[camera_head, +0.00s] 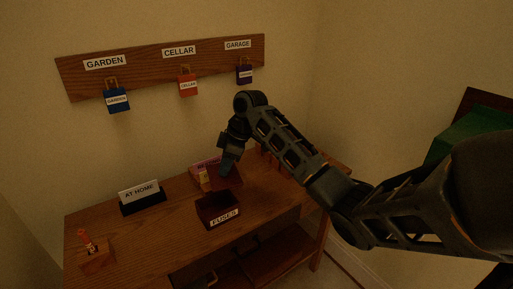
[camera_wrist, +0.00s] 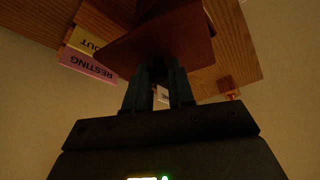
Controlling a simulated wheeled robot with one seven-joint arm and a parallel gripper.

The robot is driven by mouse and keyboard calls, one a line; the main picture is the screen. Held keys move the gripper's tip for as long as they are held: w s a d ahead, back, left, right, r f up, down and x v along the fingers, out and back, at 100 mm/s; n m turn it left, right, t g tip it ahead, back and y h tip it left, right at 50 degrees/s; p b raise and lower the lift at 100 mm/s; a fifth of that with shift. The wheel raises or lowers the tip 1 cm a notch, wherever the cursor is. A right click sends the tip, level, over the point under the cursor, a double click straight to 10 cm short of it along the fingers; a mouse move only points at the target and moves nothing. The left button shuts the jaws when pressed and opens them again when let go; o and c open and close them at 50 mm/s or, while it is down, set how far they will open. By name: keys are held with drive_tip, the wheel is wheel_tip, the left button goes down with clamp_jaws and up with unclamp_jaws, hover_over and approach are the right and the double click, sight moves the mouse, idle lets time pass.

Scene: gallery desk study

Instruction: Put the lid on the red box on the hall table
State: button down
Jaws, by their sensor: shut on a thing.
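The red box (camera_head: 218,223), dark red with a "FUSES" label on its front, stands open on the wooden hall table (camera_head: 170,225). My gripper (camera_head: 228,168) is shut on a dark red lid (camera_head: 229,179), held just behind and slightly right of the box in the head view, apart from the box's opening. In the wrist view the lid (camera_wrist: 185,50) lies across the fingertips of my gripper (camera_wrist: 158,80) and hides much of what is beyond it. The exact height of the lid over the table is hard to tell.
A holder with cards reading "OUT" and "RESTING" (camera_wrist: 88,62) stands close behind the lid. An "AT HOME" sign (camera_head: 141,195) and a small wooden block with an orange-handled item (camera_head: 95,257) are at left. Labelled tags hang on a wall board (camera_head: 150,68).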

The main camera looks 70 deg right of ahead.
sight(219, 180)
drive_tip(key=a+n, duration=0.1)
drive_tip(key=a+n+y, duration=0.1)
drive_tip(key=shift+w+a+f+p, duration=0.1)
drive_tip(key=shift+w+a+p, duration=0.3)
drive_tip(key=shift+a+f+n+g, duration=0.3)
drive_tip(key=shift+a+n, duration=0.15)
drive_tip(key=shift+n, duration=0.05)
wheel_tip(219, 180, down, 4)
drive_tip(key=b, duration=0.3)
drive_tip(key=shift+w+f, duration=0.1)
drive_tip(key=shift+f+b, duration=0.8)
drive_tip(key=shift+f, duration=0.25)
drive_tip(key=shift+p, duration=0.3)
drive_tip(key=shift+f, duration=0.15)
idle(1.0)
drive_tip(key=c, duration=0.9)
unclamp_jaws()
